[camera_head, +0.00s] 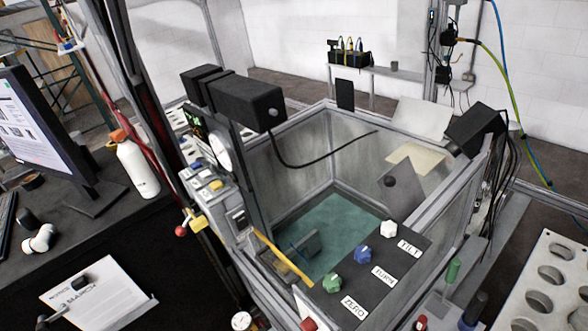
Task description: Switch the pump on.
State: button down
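No part is readably labelled as the pump or its switch. A grey box with a dark rocker-like face (237,218) is fixed at the tank's near left corner; its position cannot be told. Behind it is a row of small boxes with blue, white and yellow parts (204,181). A dark panel at the tank's front right carries a green knob (331,282) by the label ZERO, a blue knob (362,254) by TURN, and a white knob (388,229) by TILT. My gripper is not in view.
The open tank (290,150) holds greenish water (340,232). Black camera-like housings (232,97) stand at its upper left. A desk at left holds a monitor (45,135), white bottle (136,165) and clipboard (97,296). A perforated white plate (550,285) is at right.

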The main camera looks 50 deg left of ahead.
aim_at(241, 222)
jog(key=k+u, duration=0.2)
jog(key=u, duration=0.2)
jog(key=k+u, duration=0.2)
jog(key=u, duration=0.25)
jog(key=k+j+u, duration=0.15)
jog(key=u, duration=0.25)
